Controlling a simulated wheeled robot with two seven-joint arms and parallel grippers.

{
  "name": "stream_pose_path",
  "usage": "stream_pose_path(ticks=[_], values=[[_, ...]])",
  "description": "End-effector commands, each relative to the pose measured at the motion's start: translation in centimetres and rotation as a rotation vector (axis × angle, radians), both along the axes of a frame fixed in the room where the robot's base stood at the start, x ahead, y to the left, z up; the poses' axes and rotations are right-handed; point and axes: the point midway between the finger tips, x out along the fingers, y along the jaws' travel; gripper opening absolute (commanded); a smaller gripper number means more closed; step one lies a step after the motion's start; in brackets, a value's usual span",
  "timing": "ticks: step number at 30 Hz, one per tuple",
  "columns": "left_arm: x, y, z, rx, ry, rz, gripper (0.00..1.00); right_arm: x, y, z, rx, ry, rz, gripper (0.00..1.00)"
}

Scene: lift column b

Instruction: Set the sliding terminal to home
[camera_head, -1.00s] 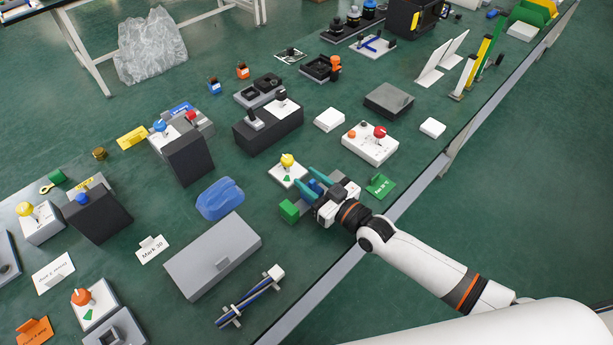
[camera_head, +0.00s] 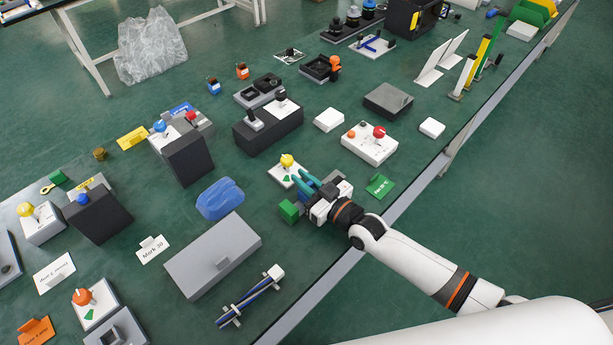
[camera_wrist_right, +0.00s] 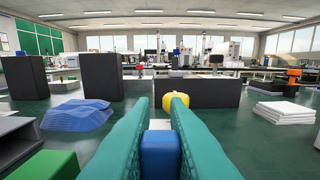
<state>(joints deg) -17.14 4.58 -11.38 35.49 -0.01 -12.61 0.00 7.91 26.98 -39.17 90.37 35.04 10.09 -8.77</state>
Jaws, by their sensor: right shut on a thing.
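My right gripper (camera_head: 298,176) has its teal fingers closed around a small blue block (camera_wrist_right: 160,155), which shows between them in the right wrist view. In the head view the gripper hides nearly all of this block, so what it is mounted on cannot be seen. Just beyond the fingertips stands a yellow knob (camera_head: 287,161) on a white plate with a green mark; it also shows in the right wrist view (camera_wrist_right: 177,87). No label shows which thing is the sliding terminal or its home. My left gripper is not in view.
A green block (camera_head: 289,210) stands close left of the gripper, and a green card (camera_head: 380,186) lies right of it. A blue lump (camera_head: 220,199), a grey box (camera_head: 212,256) and a white box with a red button (camera_head: 370,144) stand around. The table's front edge runs below my arm.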

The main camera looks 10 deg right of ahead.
Motion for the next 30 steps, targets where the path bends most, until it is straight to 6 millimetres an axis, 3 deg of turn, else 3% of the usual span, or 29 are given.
stream_pose_path(ticks=[6,15,16,20,30], values=[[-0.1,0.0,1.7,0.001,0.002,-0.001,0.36,-2.0,2.9,0.1,0.004,0.006,0.001,0.0],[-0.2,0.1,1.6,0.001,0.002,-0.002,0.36,-2.2,3.3,-0.1,0.001,0.004,0.003,0.0],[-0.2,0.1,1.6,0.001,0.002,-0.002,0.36,-2.2,3.3,-0.1,0.001,0.004,0.004,0.16],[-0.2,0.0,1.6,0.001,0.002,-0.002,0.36,-2.2,3.2,-0.1,0.001,0.004,0.003,0.36],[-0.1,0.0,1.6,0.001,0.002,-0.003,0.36,-2.4,2.9,-0.1,0.0,0.004,0.001,0.36]])
